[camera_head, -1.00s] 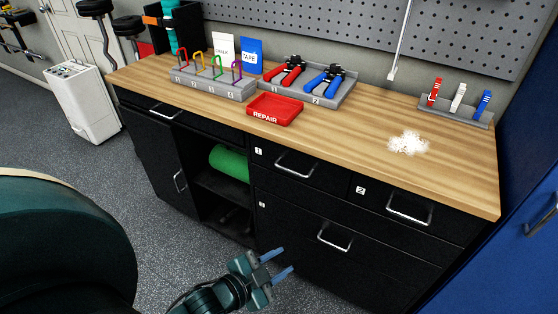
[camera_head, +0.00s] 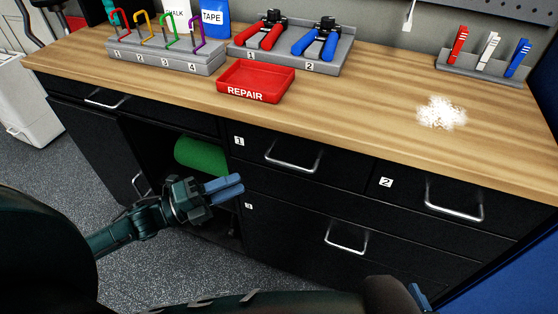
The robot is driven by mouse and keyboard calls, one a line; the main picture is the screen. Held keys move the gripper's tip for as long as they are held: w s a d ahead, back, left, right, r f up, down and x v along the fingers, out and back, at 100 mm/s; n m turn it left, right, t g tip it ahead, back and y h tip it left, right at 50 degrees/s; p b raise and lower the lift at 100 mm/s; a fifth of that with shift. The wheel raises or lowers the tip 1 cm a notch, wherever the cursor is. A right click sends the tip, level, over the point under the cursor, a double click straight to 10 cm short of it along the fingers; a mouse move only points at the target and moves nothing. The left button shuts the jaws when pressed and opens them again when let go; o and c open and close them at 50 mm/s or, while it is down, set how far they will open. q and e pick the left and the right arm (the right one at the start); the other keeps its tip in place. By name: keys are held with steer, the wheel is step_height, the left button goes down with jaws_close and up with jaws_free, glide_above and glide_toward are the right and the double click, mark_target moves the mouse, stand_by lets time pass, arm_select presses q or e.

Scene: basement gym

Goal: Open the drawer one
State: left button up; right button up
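Drawer one (camera_head: 335,173) is a black drawer front under the wooden worktop, marked with a white "1" label (camera_head: 239,141). It is shut, flush with the cabinet. Its silver bar handle (camera_head: 292,160) is free. My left gripper (camera_head: 238,188) is to the lower left of that handle, in front of the open cabinet shelf, touching nothing that I can see. Its two blue fingers point right and almost overlap in this view, so the gap is unclear. A blue tip (camera_head: 419,296) at the lower right seems to belong to my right gripper, mostly hidden.
Drawer two (camera_head: 400,196) and a lower drawer (camera_head: 290,222), both shut, have similar handles. The open shelf holds a green roll (camera_head: 200,155). On the worktop (camera_head: 345,115) are a red REPAIR tray (camera_head: 256,78), tool racks and white powder (camera_head: 441,113).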

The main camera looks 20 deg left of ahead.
mark_target(285, 162)
arm_select(q)
steer(key=x, duration=1.3)
jaws_close()
